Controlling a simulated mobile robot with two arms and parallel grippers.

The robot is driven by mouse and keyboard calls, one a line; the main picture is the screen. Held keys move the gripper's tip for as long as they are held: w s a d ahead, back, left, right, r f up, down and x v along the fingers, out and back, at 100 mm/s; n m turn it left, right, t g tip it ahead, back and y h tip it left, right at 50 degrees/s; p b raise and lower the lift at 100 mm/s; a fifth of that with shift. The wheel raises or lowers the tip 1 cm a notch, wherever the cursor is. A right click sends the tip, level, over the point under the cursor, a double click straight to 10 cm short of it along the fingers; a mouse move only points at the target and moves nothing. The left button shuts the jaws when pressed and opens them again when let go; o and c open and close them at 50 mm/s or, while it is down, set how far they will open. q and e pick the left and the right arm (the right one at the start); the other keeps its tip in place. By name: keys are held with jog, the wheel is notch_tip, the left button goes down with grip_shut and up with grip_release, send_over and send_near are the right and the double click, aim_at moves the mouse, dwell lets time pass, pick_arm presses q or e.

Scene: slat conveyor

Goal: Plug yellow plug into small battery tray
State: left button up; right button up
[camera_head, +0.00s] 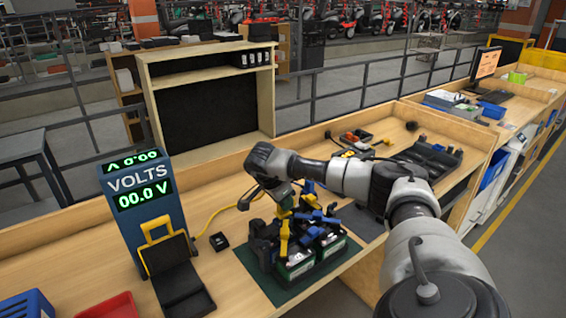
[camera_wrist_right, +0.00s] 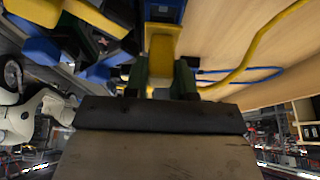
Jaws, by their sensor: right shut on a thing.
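My right gripper (camera_head: 284,197) reaches in from the right and points down over the battery tray (camera_head: 262,250). It is shut on the yellow plug (camera_head: 284,212). In the right wrist view the yellow plug (camera_wrist_right: 161,55) sits between the two green-edged fingers of the gripper (camera_wrist_right: 162,75), with a blue part (camera_wrist_right: 164,12) just beyond it. The tray holds dark batteries with green labels and several blue and yellow connectors, and lies on a dark green mat (camera_head: 278,293). I cannot tell whether the plug touches a socket; the gripper hides the contact. My left gripper is not in view.
A voltmeter box (camera_head: 144,205) reading 00.0 V stands to the left, with a black and yellow stand (camera_head: 172,262) before it. A yellow cable (camera_head: 222,211) runs over the bench. A black tray (camera_head: 430,158) lies to the right.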

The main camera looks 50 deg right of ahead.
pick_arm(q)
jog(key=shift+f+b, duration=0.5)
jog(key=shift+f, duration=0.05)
pick_arm(e)
jog(key=shift+f, duration=0.9)
jog(key=o, duration=1)
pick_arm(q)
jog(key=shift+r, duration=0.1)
pick_arm(e)
jog(key=shift+r, duration=0.15)
jog(key=shift+a+r+p, duration=0.1)
jog(key=shift+r+p, duration=0.45)
jog(key=shift+p, duration=0.1)
pick_arm(q)
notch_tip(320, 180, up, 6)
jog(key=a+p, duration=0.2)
jog(key=p, duration=0.2)
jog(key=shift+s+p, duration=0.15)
jog(key=shift+p, duration=0.25)
pick_arm(e)
jog(key=v, duration=0.6)
jog(key=shift+w+a+r, duration=0.1)
jog(key=shift+a+r, duration=0.2)
jog(key=shift+a, duration=0.05)
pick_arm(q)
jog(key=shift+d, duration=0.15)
pick_arm(e)
jog(key=shift+d+f, duration=0.1)
